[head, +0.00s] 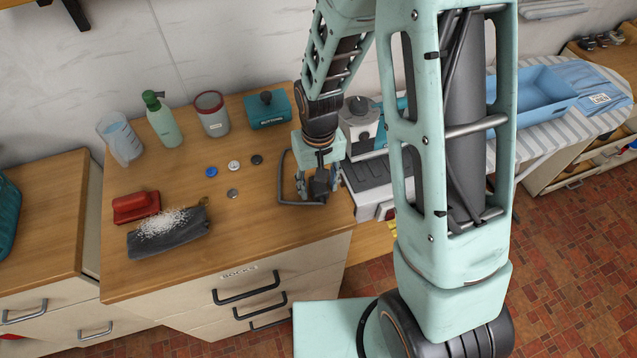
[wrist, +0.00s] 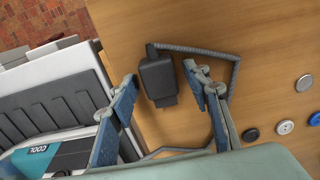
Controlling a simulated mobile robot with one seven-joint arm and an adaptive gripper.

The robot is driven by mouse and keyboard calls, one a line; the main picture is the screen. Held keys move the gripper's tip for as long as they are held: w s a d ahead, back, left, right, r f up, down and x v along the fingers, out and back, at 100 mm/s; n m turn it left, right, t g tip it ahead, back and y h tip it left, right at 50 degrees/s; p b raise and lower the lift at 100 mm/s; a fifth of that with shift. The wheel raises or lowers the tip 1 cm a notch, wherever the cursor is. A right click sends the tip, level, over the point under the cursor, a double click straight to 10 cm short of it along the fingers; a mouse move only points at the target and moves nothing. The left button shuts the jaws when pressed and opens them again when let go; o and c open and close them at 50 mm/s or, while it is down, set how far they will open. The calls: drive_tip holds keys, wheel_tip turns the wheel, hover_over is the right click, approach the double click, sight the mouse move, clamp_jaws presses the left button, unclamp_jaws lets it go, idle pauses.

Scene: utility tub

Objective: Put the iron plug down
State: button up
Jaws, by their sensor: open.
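The iron plug (wrist: 158,82) is a dark grey block with a cord (wrist: 205,51). In the wrist view it appears to lie on the wooden counter top, near the counter's edge. The cord runs from one end of the plug and bends in a loop across the wood. My gripper (wrist: 161,78) is open, with one blue-grey finger on each side of the plug and visible gaps between. In the head view my gripper (head: 317,188) is low over the counter's right end, and the dark plug (head: 321,184) shows among the fingers, partly hidden.
A white and grey appliance (head: 368,178) stands close to the right of my gripper. Several buttons (head: 233,166) lie to the left. Farther left are a red brush (head: 135,206) and a dark cloth (head: 165,235) with white grains. A teal buttons box (head: 267,109) stands behind.

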sight(319, 185)
wheel_tip(319, 185, up, 12)
drive_tip(key=shift+r, duration=0.15)
idle(0.5)
idle(0.4)
